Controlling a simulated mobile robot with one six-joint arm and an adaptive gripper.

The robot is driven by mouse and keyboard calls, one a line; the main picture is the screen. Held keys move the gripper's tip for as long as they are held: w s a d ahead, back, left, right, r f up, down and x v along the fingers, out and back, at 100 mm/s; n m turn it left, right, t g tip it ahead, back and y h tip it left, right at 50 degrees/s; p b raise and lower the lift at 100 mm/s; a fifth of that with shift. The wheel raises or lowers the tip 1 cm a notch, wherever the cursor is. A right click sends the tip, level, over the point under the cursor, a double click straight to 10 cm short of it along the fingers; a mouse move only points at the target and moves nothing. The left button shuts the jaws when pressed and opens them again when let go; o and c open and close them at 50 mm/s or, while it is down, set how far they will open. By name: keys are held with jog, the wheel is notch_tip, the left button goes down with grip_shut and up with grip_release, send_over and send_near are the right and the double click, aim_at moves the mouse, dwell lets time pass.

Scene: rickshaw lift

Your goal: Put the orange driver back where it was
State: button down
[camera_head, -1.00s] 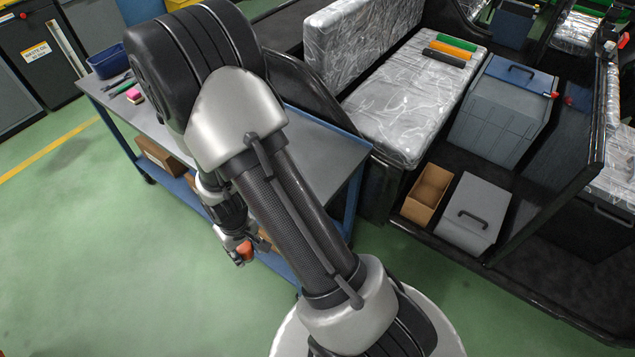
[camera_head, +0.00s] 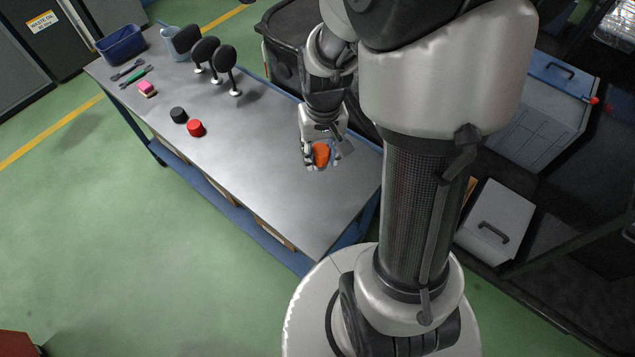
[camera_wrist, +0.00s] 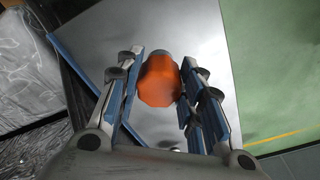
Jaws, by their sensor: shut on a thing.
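The orange driver (camera_head: 321,154) is in my gripper (camera_head: 322,160), above the right part of the grey workbench top (camera_head: 280,180). In the wrist view the orange driver (camera_wrist: 159,82) sits between the two blue-padded fingers of my gripper (camera_wrist: 160,90), with its rounded orange handle toward the camera and a grey part at its far end. The rest of its far end is hidden behind the handle. The bench top (camera_wrist: 205,30) lies beyond it. I cannot tell the exact height over the bench.
The bench's near right is clear.

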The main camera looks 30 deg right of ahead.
notch_tip(320, 180, down, 20)
jog(key=b, duration=0.7)
jog(key=shift+r, duration=0.1)
jog(key=c, duration=1.1)
grip_release()
jog(key=s+a+r+n+t+p, duration=0.1)
jog(key=s+a+r+p, duration=0.15)
jog(key=r, duration=1.05)
jog(key=s+a+r+t+p, duration=0.1)
jog(key=a+r+p, duration=0.15)
jog(key=r, duration=1.05)
jog(key=s+a+r, duration=0.2)
jog(key=s+r, duration=0.1)
jog(key=s+a+r+n+t, duration=0.1)
jog(key=s+r, duration=0.2)
jog(key=s+a+r+n, duration=0.1)
jog(key=s+a+r, duration=0.1)
jog(key=s+r, duration=0.1)
jog(key=shift+s+a+r+t, duration=0.25)
jog(key=shift+s+a+t, duration=0.05)
jog(key=shift+s+t, duration=0.15)
